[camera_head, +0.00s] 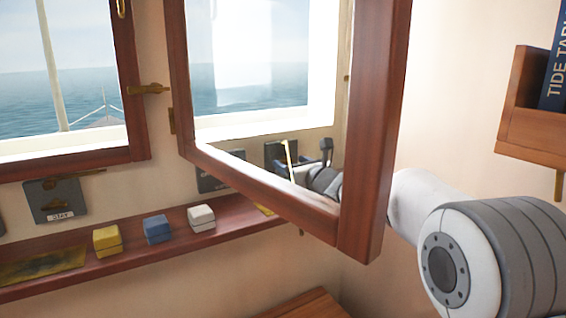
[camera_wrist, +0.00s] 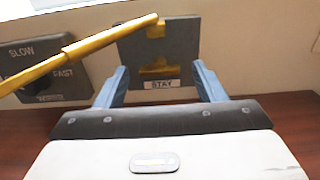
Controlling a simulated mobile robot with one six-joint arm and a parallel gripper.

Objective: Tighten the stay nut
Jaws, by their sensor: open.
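In the wrist view, a dark plate (camera_wrist: 186,45) labelled STAY is on the wall ahead. A brass piece that looks like the stay nut (camera_wrist: 158,68) sits on it just above the label. The brass stay bar (camera_wrist: 75,50) slants in from the left, its end over the plate's upper part. My gripper (camera_wrist: 160,82) is open and empty; its two blue-grey fingers point at the plate, one on each side of the brass piece and label. Contact cannot be told. In the head view, this plate (camera_head: 275,152) and my gripper show partly through the open window frame.
The open wooden window frame (camera_head: 368,130) stands in front of my arm. A wiper panel (camera_wrist: 40,75) is left of the plate. The shelf (camera_head: 135,249) holds yellow (camera_head: 107,241), blue (camera_head: 158,229) and white (camera_head: 201,218) boxes. Another STAY plate (camera_head: 68,192) is at left.

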